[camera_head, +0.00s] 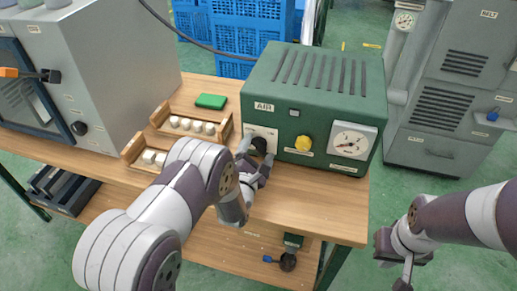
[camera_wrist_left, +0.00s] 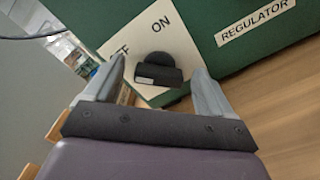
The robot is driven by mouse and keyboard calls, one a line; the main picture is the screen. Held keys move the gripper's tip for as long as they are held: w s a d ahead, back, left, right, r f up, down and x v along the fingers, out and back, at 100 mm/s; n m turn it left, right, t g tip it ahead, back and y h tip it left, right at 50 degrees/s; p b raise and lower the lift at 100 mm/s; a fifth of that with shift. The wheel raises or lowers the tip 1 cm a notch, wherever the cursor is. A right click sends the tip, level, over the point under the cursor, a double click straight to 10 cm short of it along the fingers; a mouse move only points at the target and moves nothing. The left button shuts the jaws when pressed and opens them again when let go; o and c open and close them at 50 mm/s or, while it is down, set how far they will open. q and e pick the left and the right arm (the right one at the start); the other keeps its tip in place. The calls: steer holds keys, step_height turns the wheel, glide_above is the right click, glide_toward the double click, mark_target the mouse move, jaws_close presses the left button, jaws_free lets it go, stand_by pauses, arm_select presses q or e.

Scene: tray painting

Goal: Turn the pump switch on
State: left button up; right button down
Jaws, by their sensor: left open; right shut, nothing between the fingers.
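The pump switch is a black rotary knob (camera_wrist_left: 158,70) on a white plate (camera_wrist_left: 135,42) marked ON and, partly hidden, OFF. It sits at the lower left of the front of the green AIR box (camera_head: 312,95). My left gripper (camera_head: 259,163) is open in front of the knob. In the left wrist view the knob lies between and just beyond the open fingertips (camera_wrist_left: 160,75); I cannot tell whether they touch it. In the head view the knob (camera_head: 260,145) is partly hidden by the gripper. My right gripper (camera_head: 401,270) is shut and empty, to the right of the table.
A yellow knob (camera_head: 303,143) and a pressure gauge (camera_head: 352,142) are right of the switch on the same face. Wooden trays with white pieces (camera_head: 225,131) and a green block (camera_head: 211,101) lie to the left. The tabletop (camera_head: 310,205) before the box is clear.

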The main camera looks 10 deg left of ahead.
arm_select(q)
steer(key=shift+w+r, duration=0.1)
steer(key=shift+w, duration=0.25)
steer(key=c, duration=1)
steer(key=shift+o, duration=0.2)
